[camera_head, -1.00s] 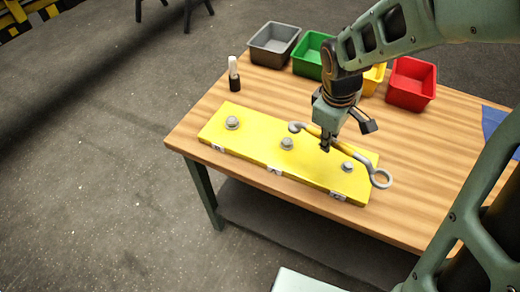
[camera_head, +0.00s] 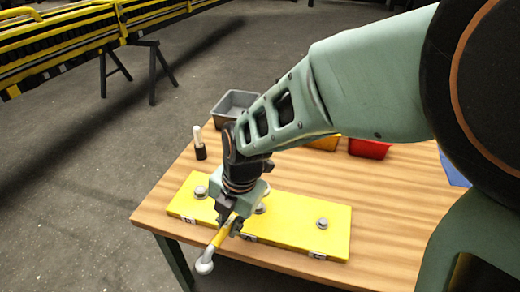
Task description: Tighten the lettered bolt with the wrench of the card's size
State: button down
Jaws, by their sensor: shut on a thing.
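My gripper (camera_head: 230,222) is shut on a wrench with a yellow handle (camera_head: 220,238) and grey ends. The wrench's near grey end (camera_head: 205,265) sticks out past the front edge of the yellow plate (camera_head: 290,225); its far end is hidden behind my gripper. Three grey bolts stand on the plate: a left bolt (camera_head: 201,192), a middle bolt (camera_head: 261,208) just right of my gripper, and a right bolt (camera_head: 322,223). Small labels are on the plate's front edge, at left (camera_head: 187,219), middle (camera_head: 249,237) and right (camera_head: 318,255); their letters are too small to read surely. No card is readable.
The plate lies on a wooden table (camera_head: 395,215). A white-and-black bottle (camera_head: 199,143) stands at the back left. A blue patch (camera_head: 453,166) lies at right.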

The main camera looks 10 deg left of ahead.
jog(key=shift+s+a+f, duration=0.1)
jog(key=shift+f, duration=0.1)
jog(key=shift+d+b+x, duration=0.25)
jog(key=shift+b+x, duration=0.5)
jog(key=shift+x, duration=0.35)
jog(key=shift+d+b+x, duration=0.2)
jog(key=shift+b+x, duration=0.55)
jog(key=shift+x, duration=0.4)
jog(key=shift+f, duration=0.1)
jog(key=shift+s+b, duration=0.15)
jog(key=shift+b, duration=0.2)
jog(key=shift+f, duration=0.1)
jog(key=shift+d+b+x, duration=0.2)
jog(key=shift+b+x, duration=0.9)
jog(key=shift+b, duration=0.1)
jog(key=shift+d+f, duration=0.1)
jog(key=shift+a, duration=0.5)
